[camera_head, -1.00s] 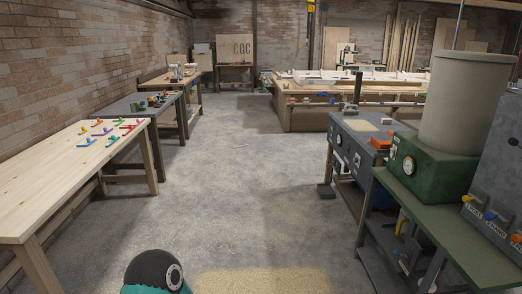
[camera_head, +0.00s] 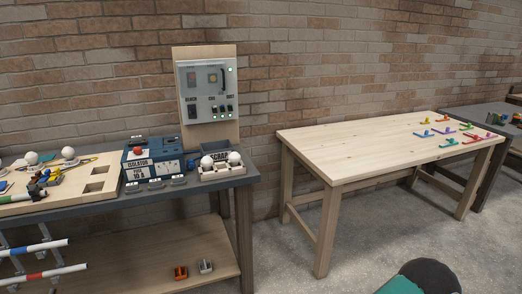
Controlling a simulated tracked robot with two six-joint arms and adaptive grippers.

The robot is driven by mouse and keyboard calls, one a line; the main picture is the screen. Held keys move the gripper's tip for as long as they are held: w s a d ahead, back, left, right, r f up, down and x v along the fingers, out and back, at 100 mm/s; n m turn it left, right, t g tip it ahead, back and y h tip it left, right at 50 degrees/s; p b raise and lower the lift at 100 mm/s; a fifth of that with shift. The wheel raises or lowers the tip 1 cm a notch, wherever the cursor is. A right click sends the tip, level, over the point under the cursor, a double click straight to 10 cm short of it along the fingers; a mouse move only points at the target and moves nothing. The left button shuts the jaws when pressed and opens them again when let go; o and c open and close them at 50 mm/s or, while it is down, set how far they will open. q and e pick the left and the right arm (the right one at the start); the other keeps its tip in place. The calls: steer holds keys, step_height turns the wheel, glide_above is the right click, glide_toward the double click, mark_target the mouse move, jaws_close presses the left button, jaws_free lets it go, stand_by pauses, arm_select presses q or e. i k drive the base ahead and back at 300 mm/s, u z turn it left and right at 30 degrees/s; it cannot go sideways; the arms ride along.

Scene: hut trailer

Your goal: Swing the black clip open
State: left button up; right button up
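I cannot clearly make out which part is the black clip. A grey panel box (camera_head: 208,92) is mounted on a wooden board against the brick wall, with a dark curved part (camera_head: 223,77) at its upper right. Below it stands a blue box (camera_head: 169,151) labelled ISOLATOR, with a red knob (camera_head: 138,150) on its left part. Several small dark and grey pieces with white labels (camera_head: 157,184) lie along its front. Neither gripper is in view. A teal and black rounded part of my arm shows at the bottom right.
An orange piece (camera_head: 181,273) and a grey piece (camera_head: 206,266) lie on the lower shelf. A light wooden table (camera_head: 370,150) stands right; floor before it is clear.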

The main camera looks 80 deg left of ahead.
mark_target(34, 191)
steer(key=z, duration=1.8)
steer(key=i, duration=0.1)
steer(key=u, duration=3.2)
steer(key=i, duration=0.25)
steer(key=u, duration=2.15)
steer(key=k, duration=0.45)
steer(key=u, duration=0.45)
steer(key=i, duration=1.55)
steer(key=z, duration=0.4)
